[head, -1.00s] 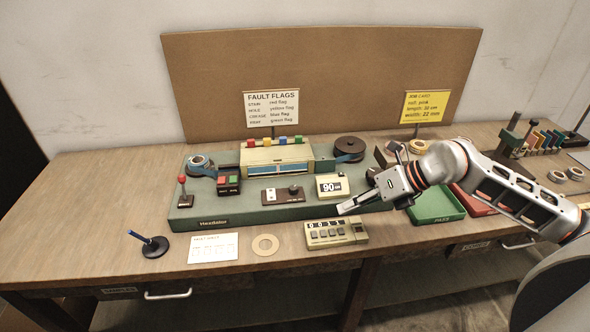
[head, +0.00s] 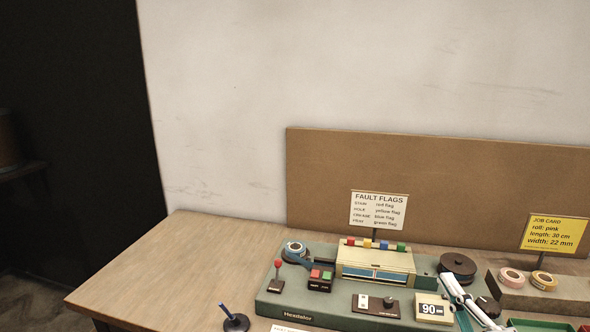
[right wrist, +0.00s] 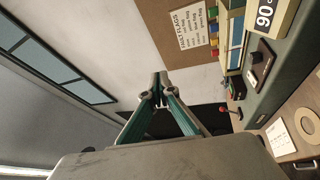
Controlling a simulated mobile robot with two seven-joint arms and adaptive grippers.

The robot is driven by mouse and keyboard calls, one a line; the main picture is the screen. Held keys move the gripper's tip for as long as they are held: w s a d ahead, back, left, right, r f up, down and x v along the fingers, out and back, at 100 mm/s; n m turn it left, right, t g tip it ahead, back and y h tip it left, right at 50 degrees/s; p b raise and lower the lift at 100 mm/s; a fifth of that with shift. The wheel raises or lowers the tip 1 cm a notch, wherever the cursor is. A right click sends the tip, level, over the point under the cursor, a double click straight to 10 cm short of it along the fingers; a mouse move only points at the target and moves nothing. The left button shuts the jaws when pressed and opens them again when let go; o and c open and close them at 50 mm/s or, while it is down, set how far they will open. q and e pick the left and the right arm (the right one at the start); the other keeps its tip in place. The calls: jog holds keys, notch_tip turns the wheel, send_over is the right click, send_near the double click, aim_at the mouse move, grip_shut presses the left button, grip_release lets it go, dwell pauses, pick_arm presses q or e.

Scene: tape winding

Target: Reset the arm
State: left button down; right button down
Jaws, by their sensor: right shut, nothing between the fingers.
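My right gripper (head: 449,279) shows at the lower right of the head view, its fingers pointing up and left beside the cream display reading 90 (head: 433,309). In the right wrist view its fingers (right wrist: 159,80) meet at the tips with nothing between them. It appears clear of the bench things. The rest of my right arm is mostly cut off by the lower edge. My left gripper is not in view. The green winding machine (head: 300,312) stands on the bench with a tape roll (head: 294,249) at its left and a dark brown roll (head: 458,266) at its right.
A red-knobbed lever (head: 277,268) and a fault flags sign (head: 378,210) stand upright. A yellow job card (head: 553,234) stands at right near pink (head: 511,277) and tan rolls (head: 544,281). The bench's left part (head: 190,255) is bare.

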jog(key=s+d+f+m+g+h, duration=0.3)
jog(key=d+f+m+h, duration=0.15)
jog(key=f, duration=0.25)
jog(key=s+d+f+m+g+h, duration=0.3)
jog(key=s+f+m+g+h, duration=0.15)
jog(key=f, duration=0.25)
jog(key=s+f+m+g+y, duration=0.1)
jog(key=s+f+m+g, duration=0.1)
jog(key=s+f+g, duration=0.65)
jog(key=s+a+f+m+t+y, duration=0.1)
jog(key=a+f+m+t+y, duration=0.2)
jog(key=a+f, duration=1.2)
jog(key=a+t+y, duration=0.2)
jog(key=t+y, duration=0.1)
jog(key=y, duration=0.2)
jog(key=shift+a+f, duration=0.2)
jog(key=shift+f, duration=0.2)
